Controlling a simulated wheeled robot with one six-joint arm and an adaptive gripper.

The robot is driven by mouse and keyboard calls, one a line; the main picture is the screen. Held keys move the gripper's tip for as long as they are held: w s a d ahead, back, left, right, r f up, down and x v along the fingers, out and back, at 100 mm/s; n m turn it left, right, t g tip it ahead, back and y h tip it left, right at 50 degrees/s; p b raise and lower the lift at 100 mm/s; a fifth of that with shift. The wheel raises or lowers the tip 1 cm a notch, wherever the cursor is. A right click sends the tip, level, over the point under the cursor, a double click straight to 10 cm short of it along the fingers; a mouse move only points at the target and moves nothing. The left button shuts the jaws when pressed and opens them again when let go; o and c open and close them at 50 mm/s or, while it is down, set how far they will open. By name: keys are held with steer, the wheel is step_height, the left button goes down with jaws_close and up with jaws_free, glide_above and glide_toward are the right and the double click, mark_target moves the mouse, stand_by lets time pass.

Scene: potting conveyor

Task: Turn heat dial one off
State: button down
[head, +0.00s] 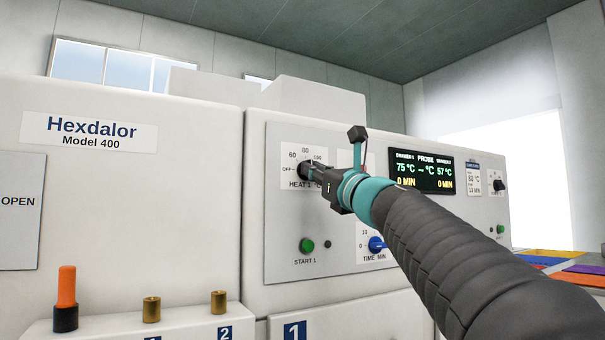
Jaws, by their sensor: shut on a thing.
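The heat dial one sits on the white plate marked HEAT 1 (292,176) on the machine's front panel. The plate's scale shows OFF at left, then 60, 80 and 100. My gripper (308,171) is at this plate, shut on the dial, and covers most of it. A dark part of the dial shows at the gripper's tip. The dial's pointer direction cannot be told. My arm reaches in from the lower right.
Below are the green START 1 button (307,245) and the blue time dial (377,244), close under my arm. A display (421,172) reads 75 °C and 57 °C. An orange-topped handle (66,286) and two brass knobs stand at the lower left.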

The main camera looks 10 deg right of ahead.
steer(key=shift+d+r+n+g+y+p, duration=0.1)
steer(key=shift+n+g+y+p, duration=0.85)
steer(key=shift+n, duration=2.4)
steer(key=shift+r+n+g+y+p, duration=0.1)
steer(key=shift+n+g+y+p, duration=0.2)
steer(key=shift+n+g, duration=2.1)
steer(key=shift+d+r+n+g+y+p, duration=0.1)
steer(key=shift+n+g+y+p, duration=0.4)
steer(key=shift+n, duration=3.75)
steer(key=shift+f, duration=0.1)
steer(key=c, duration=1.2)
jaws_free()
steer(key=shift+a, duration=0.1)
steer(key=shift+o, duration=0.2)
steer(key=v, duration=1.2)
steer(key=shift+f, duration=0.15)
